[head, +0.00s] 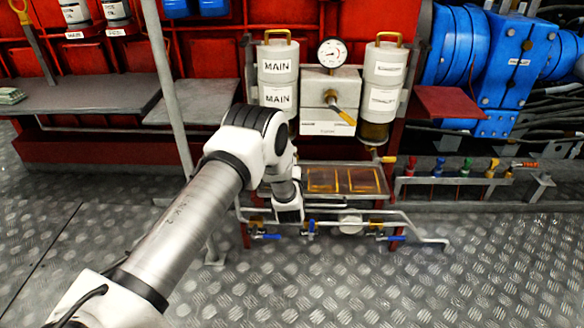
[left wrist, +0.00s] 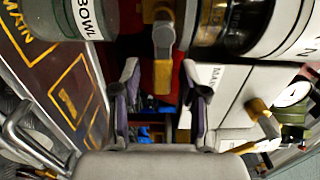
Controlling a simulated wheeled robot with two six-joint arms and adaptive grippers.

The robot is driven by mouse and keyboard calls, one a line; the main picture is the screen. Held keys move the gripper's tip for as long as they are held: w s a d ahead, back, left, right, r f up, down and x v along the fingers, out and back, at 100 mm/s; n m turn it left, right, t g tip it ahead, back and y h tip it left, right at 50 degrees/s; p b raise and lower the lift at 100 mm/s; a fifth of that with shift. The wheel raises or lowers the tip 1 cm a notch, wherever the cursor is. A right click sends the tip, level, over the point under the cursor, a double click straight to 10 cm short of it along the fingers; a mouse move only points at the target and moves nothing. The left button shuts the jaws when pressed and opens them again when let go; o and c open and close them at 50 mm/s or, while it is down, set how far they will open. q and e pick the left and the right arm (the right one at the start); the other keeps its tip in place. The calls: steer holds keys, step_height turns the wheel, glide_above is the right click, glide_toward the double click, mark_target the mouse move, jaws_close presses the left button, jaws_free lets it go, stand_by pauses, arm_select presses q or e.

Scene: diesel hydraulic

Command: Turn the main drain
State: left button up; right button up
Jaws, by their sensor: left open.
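The MAIN filter canister (head: 278,75) stands left of the gauge in the head view; its lower end and drain are hidden behind my left arm. In the left wrist view, a small grey-and-brass fitting (left wrist: 163,38), which looks like the main drain, sits beyond and between my fingers. I cannot tell whether it is turned. My left gripper (left wrist: 160,90) is open, its two fingers apart on either side, with nothing seen held between them. In the head view, the wrist is low in front of the MAIN side, and the fingertips are hidden. My right gripper is not in view.
A second canister (head: 384,75) has a yellow drain handle (head: 388,159). A gauge (head: 331,53) and yellow lever (head: 342,112) sit between the canisters. A marked tray (head: 345,180) and pipes with blue-handled valves (head: 310,228) lie below. A grey post (head: 168,80) stands left.

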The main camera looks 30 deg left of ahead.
arm_select(q)
steer(key=v, duration=1.1)
steer(key=shift+s, duration=0.15)
steer(key=s+d+f+n+g+h, duration=0.1)
steer(key=s+d+f+g+h, duration=0.3)
steer(key=s+f, duration=0.5)
steer(key=s+d+f+n+g+h, duration=0.25)
steer(key=s+d+f+g, duration=0.2)
steer(key=s+f, duration=0.45)
steer(key=s+d+n+g+h, duration=0.2)
steer(key=s+n+g, duration=0.15)
steer(key=s, duration=0.55)
steer(key=s+d+n+g+h, duration=0.1)
steer(key=s+d+n+g, duration=0.3)
steer(key=s, duration=0.6)
step_height(320, 180, up, 37)
steer(key=a+n+p, duration=0.1)
steer(key=p, duration=3.6)
steer(key=shift+w+t+p, duration=0.3)
steer(key=shift+t, duration=0.1)
